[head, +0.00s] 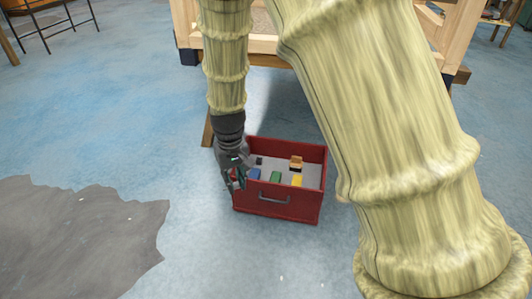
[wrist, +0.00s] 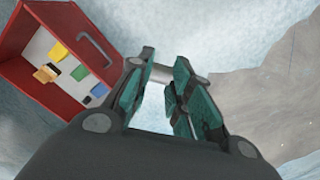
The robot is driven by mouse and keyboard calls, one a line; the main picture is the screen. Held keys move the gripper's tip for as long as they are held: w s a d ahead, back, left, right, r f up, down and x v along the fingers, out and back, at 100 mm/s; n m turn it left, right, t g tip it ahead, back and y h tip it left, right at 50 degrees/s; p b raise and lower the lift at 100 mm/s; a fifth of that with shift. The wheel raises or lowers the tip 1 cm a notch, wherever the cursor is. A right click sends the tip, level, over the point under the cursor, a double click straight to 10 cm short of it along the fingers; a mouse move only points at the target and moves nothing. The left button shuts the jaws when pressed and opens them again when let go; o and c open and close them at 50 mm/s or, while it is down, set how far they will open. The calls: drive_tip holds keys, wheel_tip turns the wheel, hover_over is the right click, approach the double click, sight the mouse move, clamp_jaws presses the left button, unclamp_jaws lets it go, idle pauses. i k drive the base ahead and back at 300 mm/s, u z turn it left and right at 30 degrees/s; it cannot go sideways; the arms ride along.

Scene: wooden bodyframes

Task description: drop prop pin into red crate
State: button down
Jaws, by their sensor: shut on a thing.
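The red crate (head: 285,207) stands open on the floor, with a metal handle on its front wall. In the wrist view the crate (wrist: 22,85) is at upper left. My gripper (head: 236,182) overlaps the crate's left front corner in the head view. In the wrist view my gripper (wrist: 163,88) is over bare floor beside the crate, not over its opening. It is shut on a small pale grey cylinder, apparently the prop pin (wrist: 161,76), which shows between the fingertips. The pin is too small to make out in the head view.
Inside the crate lie several small things, among them a green block (head: 276,177), a yellow block (head: 297,181) and an orange-brown piece (head: 296,162). A wooden frame (head: 262,45) stands behind the crate. The floor to the left is clear, with a dark grey patch (head: 80,235).

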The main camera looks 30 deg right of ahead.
sight(288, 181)
drive_tip(key=u, duration=0.5)
drive_tip(key=k, duration=0.55)
drive_tip(key=u, duration=0.45)
drive_tip(key=i, duration=1.1)
drive_tip(key=z, duration=0.8)
drive_tip(key=i, duration=0.9)
drive_tip(key=z, duration=1.15)
drive_tip(key=i, duration=0.35)
drive_tip(key=z, duration=0.35)
